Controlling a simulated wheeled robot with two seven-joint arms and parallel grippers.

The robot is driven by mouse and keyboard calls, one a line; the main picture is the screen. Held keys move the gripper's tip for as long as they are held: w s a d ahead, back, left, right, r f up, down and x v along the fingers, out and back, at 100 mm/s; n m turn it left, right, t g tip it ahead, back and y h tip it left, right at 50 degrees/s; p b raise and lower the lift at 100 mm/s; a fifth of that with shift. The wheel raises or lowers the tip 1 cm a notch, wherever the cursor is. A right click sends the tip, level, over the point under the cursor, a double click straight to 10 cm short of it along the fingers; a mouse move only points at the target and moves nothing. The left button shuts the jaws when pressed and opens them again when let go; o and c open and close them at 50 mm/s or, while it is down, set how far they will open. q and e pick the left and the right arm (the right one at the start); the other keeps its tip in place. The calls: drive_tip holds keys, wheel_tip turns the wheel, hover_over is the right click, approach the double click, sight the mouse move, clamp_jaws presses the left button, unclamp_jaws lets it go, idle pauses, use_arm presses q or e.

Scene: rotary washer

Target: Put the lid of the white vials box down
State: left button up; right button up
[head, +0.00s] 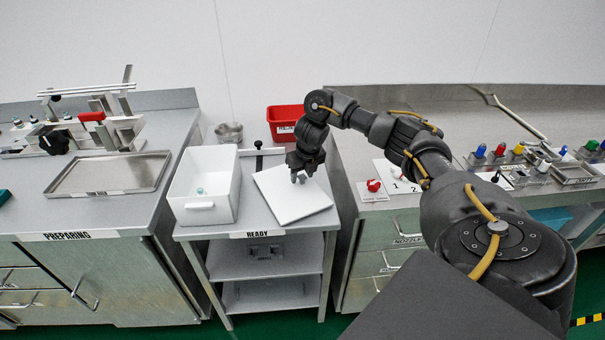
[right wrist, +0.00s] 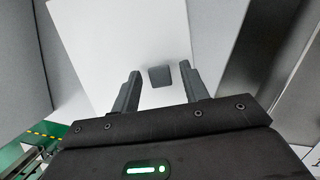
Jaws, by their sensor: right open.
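The white vials box (head: 203,202) stands open on the left of the cart marked READY, with a small pale greenish vial (head: 200,190) inside. Its white lid (head: 300,206) lies on the cart top to the right of the box, turned at an angle, with a grey square knob (right wrist: 160,76) on it. My right gripper (head: 299,176) is over the lid at the knob. In the right wrist view its fingers (right wrist: 161,88) are spread apart on either side of the knob, with gaps between. My left gripper is not in view.
A red bin (head: 285,122) and a metal cup (head: 229,132) are behind the cart. The left counter holds a metal tray (head: 110,174); the right counter holds a red-topped item (head: 374,186) and several coloured caps (head: 500,149). A narrow gap separates the cart from the right counter.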

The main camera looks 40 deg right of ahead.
drive_tip(key=shift+r, duration=0.1)
drive_tip(key=shift+r, duration=0.3)
drive_tip(key=p+v, duration=0.5)
drive_tip(key=v, duration=0.6)
drive_tip(key=shift+r, duration=0.25)
drive_tip(key=shift+s, duration=0.1)
